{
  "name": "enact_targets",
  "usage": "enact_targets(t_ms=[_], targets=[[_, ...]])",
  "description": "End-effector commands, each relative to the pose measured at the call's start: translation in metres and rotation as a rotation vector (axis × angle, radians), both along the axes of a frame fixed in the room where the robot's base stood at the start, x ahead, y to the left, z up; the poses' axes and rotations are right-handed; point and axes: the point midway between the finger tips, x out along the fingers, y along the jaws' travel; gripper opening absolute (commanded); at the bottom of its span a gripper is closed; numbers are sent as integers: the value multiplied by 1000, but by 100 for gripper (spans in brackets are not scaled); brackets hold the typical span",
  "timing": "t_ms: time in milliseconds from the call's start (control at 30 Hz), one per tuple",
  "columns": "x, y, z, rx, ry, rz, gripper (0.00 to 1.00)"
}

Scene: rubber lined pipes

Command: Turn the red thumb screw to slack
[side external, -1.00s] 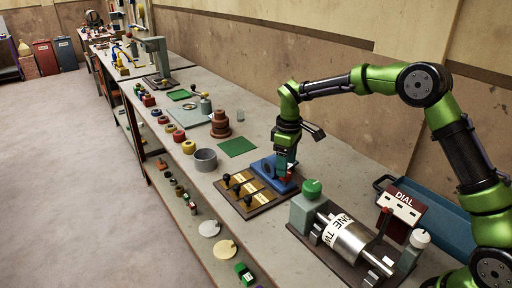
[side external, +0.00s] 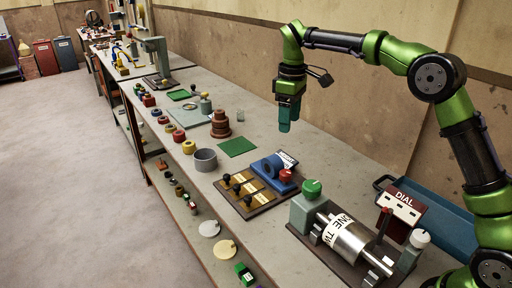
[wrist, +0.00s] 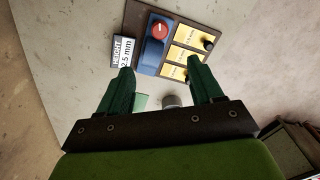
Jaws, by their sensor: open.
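The red thumb screw (side external: 286,175) sits on the right end of a blue fixture (side external: 268,167) on the bench. In the wrist view the red screw (wrist: 160,29) shows from above as a round knob with a pale mark on it, at the top of the frame. My gripper (side external: 287,127) is raised well above the bench, behind and above the blue fixture, touching nothing. In the wrist view its two green fingers (wrist: 164,78) are wide apart with nothing between them.
A brown board (side external: 240,205) with yellow labels and black knobs lies beside the blue fixture. A white height card (wrist: 123,52) stands next to it. A roller machine (side external: 345,238) with a green knob is at the right. A grey ring (side external: 205,160) and green mat (side external: 237,147) lie to the left.

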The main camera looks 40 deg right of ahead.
Motion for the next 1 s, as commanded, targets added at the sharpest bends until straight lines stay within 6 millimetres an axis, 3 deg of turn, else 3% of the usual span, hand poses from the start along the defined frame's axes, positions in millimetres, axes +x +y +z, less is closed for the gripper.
enact_targets(t_ms=[167,600,767,1000], targets=[[0,1,-1,-2,2,-49,66],[0,0,-5,-1,0,-860,66],[-1,0,-10,-1,2,-943,66],[-1,0,-48,-2,6,-941,66]])
